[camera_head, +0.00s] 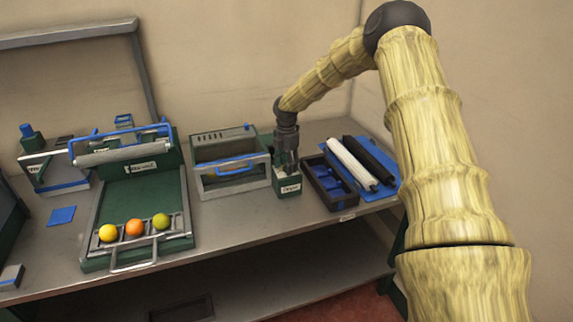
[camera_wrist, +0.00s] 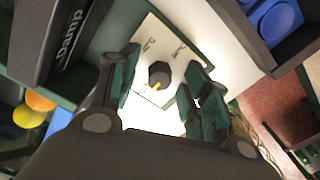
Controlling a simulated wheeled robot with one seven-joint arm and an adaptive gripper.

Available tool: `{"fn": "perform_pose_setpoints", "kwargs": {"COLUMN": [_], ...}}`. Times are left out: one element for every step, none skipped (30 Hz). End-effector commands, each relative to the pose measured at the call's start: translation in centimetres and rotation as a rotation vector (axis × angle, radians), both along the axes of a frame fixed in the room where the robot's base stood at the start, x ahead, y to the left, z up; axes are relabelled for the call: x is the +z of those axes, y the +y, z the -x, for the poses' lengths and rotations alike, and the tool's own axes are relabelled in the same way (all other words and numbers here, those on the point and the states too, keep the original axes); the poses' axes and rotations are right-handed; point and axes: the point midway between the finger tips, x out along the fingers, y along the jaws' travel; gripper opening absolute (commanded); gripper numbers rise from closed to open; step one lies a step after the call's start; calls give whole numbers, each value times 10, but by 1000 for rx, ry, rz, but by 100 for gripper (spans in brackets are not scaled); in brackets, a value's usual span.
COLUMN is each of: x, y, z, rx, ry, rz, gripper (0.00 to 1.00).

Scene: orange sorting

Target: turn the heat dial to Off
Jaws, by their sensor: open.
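The heat dial (camera_wrist: 160,74) is a dark, many-sided knob with a yellow pointer mark toward its lower left in the wrist view. It sits on a pale plate (camera_wrist: 150,42) with small dark markings that I cannot read. My gripper (camera_wrist: 164,66) is open, with one green finger on each side of the dial; I cannot tell whether they touch it. In the head view my gripper (camera_head: 287,160) points down over a small green box (camera_head: 288,186) with a white label. The dial is hidden there.
Left of the box stands a grey-green oven-like case (camera_head: 230,177) with a blue-edged front. To the right are a dark tray (camera_head: 322,190) and black and white rollers on a blue mat. A green press (camera_head: 92,240) holds yellow, orange and green balls farther left.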

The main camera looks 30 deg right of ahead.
Motion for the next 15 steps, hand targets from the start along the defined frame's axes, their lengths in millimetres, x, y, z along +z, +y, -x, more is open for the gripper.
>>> {"fn": "perform_pose_setpoints", "kwargs": {"x": [0, 1, 2, 3, 5, 9, 12, 16, 22, 27, 32, 40, 45, 51, 59], "y": [0, 0, 0, 0, 0, 0, 0, 0, 0, 0, 0, 0, 0, 0, 0], "z": [0, 0, 0, 0, 0, -1, -1, -1, -1, -1, -1, -1, -1, -1, -1], "rx": [0, 0, 0, 0, 0, 0, 0, 0, 0, 0, 0, 1, 1, 1, 1], "ry": [0, 0, 0, 0, -1, -2, -2, -3, -3, -2, -2, -3, -4, -3, -3], "rz": [0, 0, 0, 0, 0, 0, 0, -1, -1, 0, 0, 0, 0, 0, 0], "gripper": [47, 47, 47, 47, 47, 47, 47, 47, 47, 47, 47, 47, 47, 47, 47]}}
